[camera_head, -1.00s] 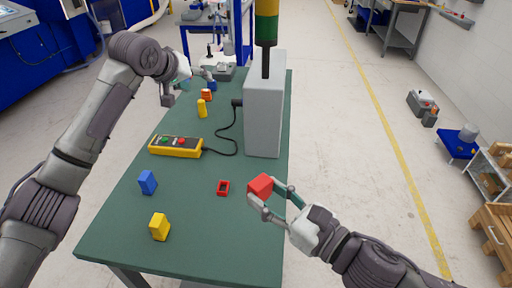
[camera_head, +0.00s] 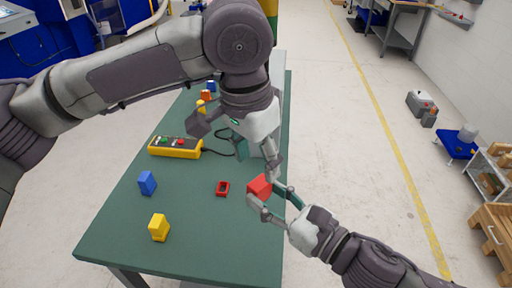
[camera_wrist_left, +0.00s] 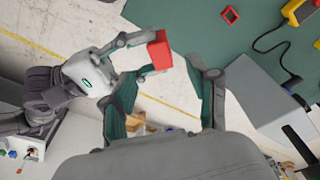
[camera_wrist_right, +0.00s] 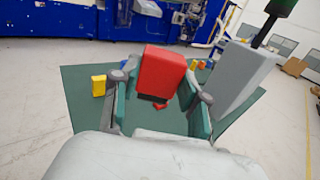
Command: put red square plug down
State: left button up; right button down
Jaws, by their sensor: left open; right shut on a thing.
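The red square plug (camera_head: 260,186) is held by my right gripper (camera_head: 268,203), which is shut on it above the right edge of the table. In the right wrist view the red plug (camera_wrist_right: 162,73) sits between the two fingers. My left gripper (camera_head: 256,160) is open and empty, just above and behind the plug. In the left wrist view the plug (camera_wrist_left: 159,50) shows beyond the left gripper's fingers, close to them. A small red hollow square piece (camera_head: 222,188) lies on the table to the left of the plug; it also shows in the left wrist view (camera_wrist_left: 230,15).
The green table (camera_head: 195,240) bears a blue block (camera_head: 147,183), a yellow block (camera_head: 159,228) and a yellow control box (camera_head: 175,147) with a cable. A grey machine housing (camera_wrist_left: 262,98) stands beyond, largely hidden by my left arm in the head view. The table's front middle is clear.

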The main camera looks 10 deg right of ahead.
aim_at(262, 193)
pick_arm(q)
jog(key=f, duration=0.3)
jog(key=d+f, duration=0.1)
jog(key=f, duration=0.2)
jog(key=w+f, duration=0.1)
jog(key=f, duration=0.3)
jog(key=shift+d, duration=0.15)
grip_shut()
pick_arm(e)
jog(key=c, duration=0.5)
grip_release()
pick_arm(q)
jog(key=shift+w, duration=0.1)
pick_arm(e)
jog(key=shift+s+d+f+m+t+h, duration=0.1)
jog(key=shift+d+f+m+t+h, duration=0.2)
jog(key=shift+d+f, duration=0.1)
jog(key=s+d+f+m+t+h, duration=0.3)
jog(key=d+f+m+h, duration=0.4)
jog(key=d, duration=0.5)
notch_tip(262, 193, down, 2)
jog(key=h, duration=0.3)
jog(key=shift+s+t+h, duration=0.4)
